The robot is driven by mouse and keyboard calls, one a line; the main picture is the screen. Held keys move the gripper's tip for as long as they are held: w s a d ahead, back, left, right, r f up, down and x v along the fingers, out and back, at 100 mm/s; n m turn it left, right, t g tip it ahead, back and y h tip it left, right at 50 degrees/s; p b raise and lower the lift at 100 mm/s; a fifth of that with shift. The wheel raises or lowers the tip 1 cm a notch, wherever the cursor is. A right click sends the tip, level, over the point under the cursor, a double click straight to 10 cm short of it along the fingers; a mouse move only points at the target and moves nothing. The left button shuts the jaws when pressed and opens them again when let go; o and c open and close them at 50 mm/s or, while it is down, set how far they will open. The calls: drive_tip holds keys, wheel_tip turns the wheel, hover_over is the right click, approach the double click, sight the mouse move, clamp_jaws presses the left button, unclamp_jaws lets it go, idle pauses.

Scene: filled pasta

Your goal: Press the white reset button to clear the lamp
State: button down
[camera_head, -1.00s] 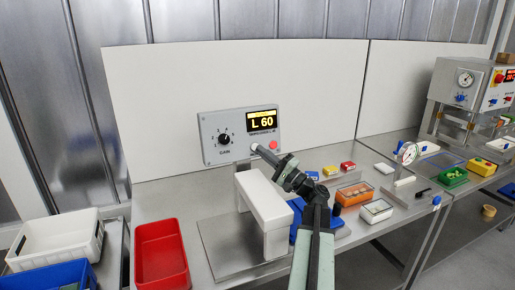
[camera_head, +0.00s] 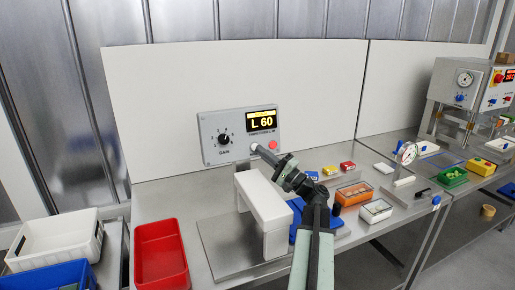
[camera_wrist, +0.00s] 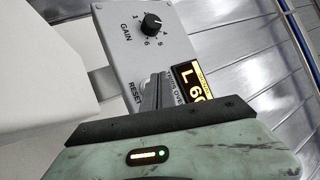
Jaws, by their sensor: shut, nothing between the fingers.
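The grey control box (camera_head: 213,153) has a black GAIN knob (camera_head: 224,139), a yellow display (camera_head: 262,121) reading "L 60" and a round red lamp (camera_head: 273,145). A pale round end, apparently the white reset button (camera_head: 254,147), shows at the tip of my gripper (camera_head: 260,151). My gripper is shut and empty, its fingers pointing at the panel. I cannot tell whether the tip touches the button. In the wrist view, the shut fingers (camera_wrist: 153,92) stand beside the RESET label (camera_wrist: 134,91) and hide the button; the knob (camera_wrist: 152,23) is clear.
A white bridge-shaped block (camera_head: 262,203) stands below and in front of the box, close to my arm. A red bin (camera_head: 160,225) is at the left. A white board (camera_head: 160,90) stands behind.

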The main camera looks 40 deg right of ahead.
drive_tip(key=shift+w, duration=0.1)
drive_tip(key=shift+w+d+f, duration=0.1)
drive_tip(key=shift+w+d, duration=0.05)
drive_tip(key=shift+w, duration=0.35)
drive_tip(key=shift+w+d, duration=0.15)
drive_tip(key=shift+w, duration=0.2)
idle(0.6)
drive_tip(key=shift+s, duration=0.1)
drive_tip(key=shift+s+a, duration=0.3)
drive_tip(key=shift+s, duration=0.35)
drive_tip(key=shift+s+a+r+p, duration=0.2)
drive_tip(key=shift+s+a, duration=0.1)
drive_tip(key=shift+s, duration=0.5)
drive_tip(key=shift+s+a+r+p, duration=0.15)
drive_tip(key=shift+s+a, duration=0.2)
drive_tip(key=shift+s, duration=0.4)
drive_tip(key=shift+s+a+r+p, duration=0.1)
drive_tip(key=shift+s+a+r, duration=0.15)
drive_tip(key=shift+s, duration=0.55)
drive_tip(key=shift+f, duration=0.1)
drive_tip(key=shift+w, duration=0.1)
